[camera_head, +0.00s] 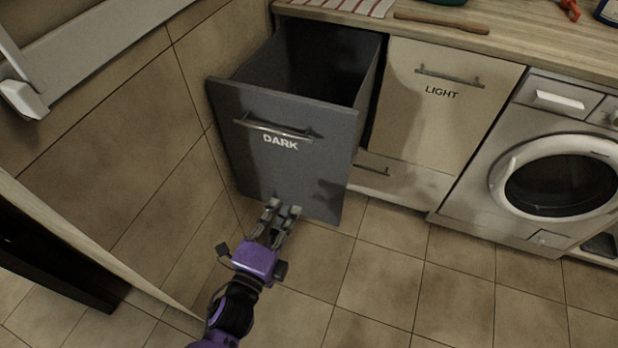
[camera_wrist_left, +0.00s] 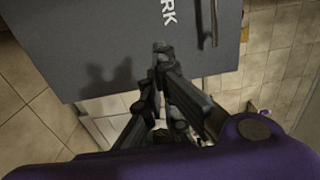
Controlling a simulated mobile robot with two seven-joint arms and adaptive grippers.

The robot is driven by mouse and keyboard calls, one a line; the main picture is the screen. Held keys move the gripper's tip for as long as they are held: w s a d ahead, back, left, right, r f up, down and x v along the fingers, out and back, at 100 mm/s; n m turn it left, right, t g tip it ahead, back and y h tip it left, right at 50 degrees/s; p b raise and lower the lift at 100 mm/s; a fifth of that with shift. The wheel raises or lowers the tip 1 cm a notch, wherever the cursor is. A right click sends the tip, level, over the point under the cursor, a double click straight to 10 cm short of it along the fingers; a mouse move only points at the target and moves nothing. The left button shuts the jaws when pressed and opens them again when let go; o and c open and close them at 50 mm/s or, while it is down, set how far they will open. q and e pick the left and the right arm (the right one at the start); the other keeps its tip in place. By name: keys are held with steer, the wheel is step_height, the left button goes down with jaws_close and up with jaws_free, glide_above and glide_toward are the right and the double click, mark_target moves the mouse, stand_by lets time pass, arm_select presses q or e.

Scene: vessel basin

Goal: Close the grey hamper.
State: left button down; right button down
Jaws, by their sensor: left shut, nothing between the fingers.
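The grey hamper (camera_head: 288,155) is a pull-out bin with a "DARK" label and a bar handle (camera_head: 277,129). It stands pulled out from under the counter, and its dark inside shows from above. My left gripper (camera_head: 283,204) is shut and empty, low in front of the hamper's front panel near its lower edge. The panel also shows in the left wrist view (camera_wrist_left: 120,50), with the fingertips (camera_wrist_left: 161,72) in front of it. I cannot tell whether they touch it. My right gripper is not in view.
A closed beige "LIGHT" hamper (camera_head: 440,105) and a washing machine (camera_head: 545,165) stand to the right. The wooden counter (camera_head: 520,45) runs above them. A tiled wall (camera_head: 130,130) is close on the left. The tiled floor (camera_head: 400,275) in front is clear.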

mark_target(308, 158)
arm_select(q)
steer(key=x, duration=1.4)
steer(key=shift+w+a+f, duration=0.1)
steer(key=shift+w+f, duration=0.15)
steer(key=shift+w, duration=0.05)
